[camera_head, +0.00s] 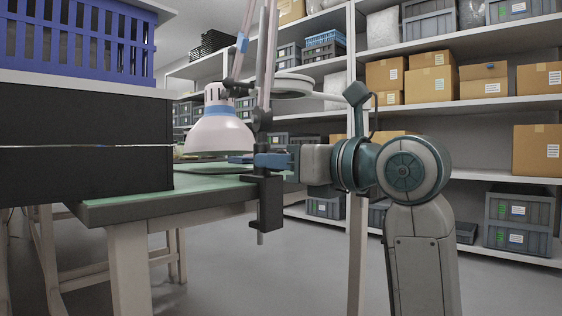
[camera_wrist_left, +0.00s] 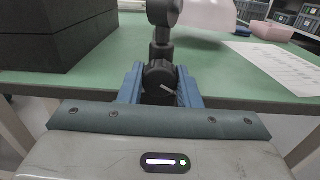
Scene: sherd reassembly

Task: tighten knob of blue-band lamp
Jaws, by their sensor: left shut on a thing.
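The blue-band lamp has a white shade (camera_head: 220,133) with a blue band near its top, and another blue band (camera_head: 242,42) is on its pale arm. Its dark clamp (camera_head: 269,205) grips the table edge. In the wrist view the dark round knob (camera_wrist_left: 160,83) with a small pale bar sits between the two blue fingers. My left gripper (camera_head: 270,160) reaches in level from the right and is shut on this knob; its fingers partly hide the knob in the head view. It also shows in the wrist view (camera_wrist_left: 159,86). My right gripper is not in view.
The green-topped table (camera_head: 150,202) carries a black box (camera_head: 85,145) close on the left. A purple crate (camera_head: 85,40) stands above it. A paper sheet (camera_wrist_left: 275,65) lies on the table. Shelves with cardboard boxes (camera_head: 430,83) stand behind. The floor in front is clear.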

